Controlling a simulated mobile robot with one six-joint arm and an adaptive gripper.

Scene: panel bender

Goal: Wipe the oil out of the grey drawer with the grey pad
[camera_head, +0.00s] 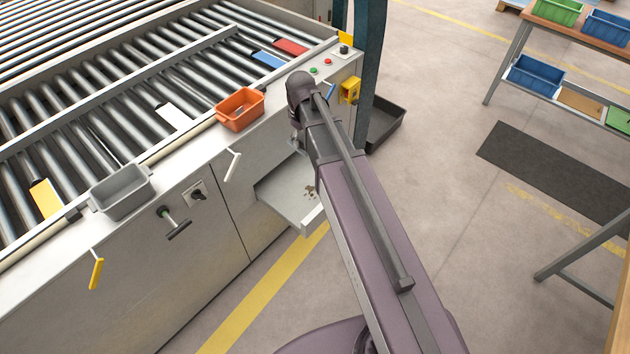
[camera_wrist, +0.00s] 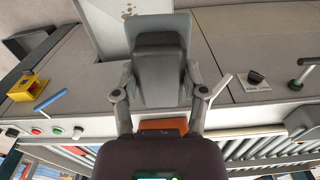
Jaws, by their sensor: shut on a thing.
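The grey drawer (camera_head: 283,204) stands pulled out from the front of the machine, with brown oil spots (camera_head: 310,191) on its floor. Its pale floor also shows at the top of the wrist view (camera_wrist: 108,32), with a few oil spots (camera_wrist: 129,11) near the top edge. My gripper (camera_wrist: 160,78) is shut on the grey pad (camera_wrist: 160,50), a dark block with a lighter grey plate (camera_wrist: 183,27) at its far side. In the wrist view the pad overlaps the drawer; I cannot tell whether it touches. My arm hides the gripper and pad in the head view.
An orange bin (camera_head: 240,109) and a grey bin (camera_head: 121,191) stand on the machine's edge by the rollers. A white lever (camera_head: 232,166), a black knob (camera_head: 197,194) and a yellow block (camera_head: 350,91) jut from its front. A dark tray (camera_head: 384,126) lies behind my arm.

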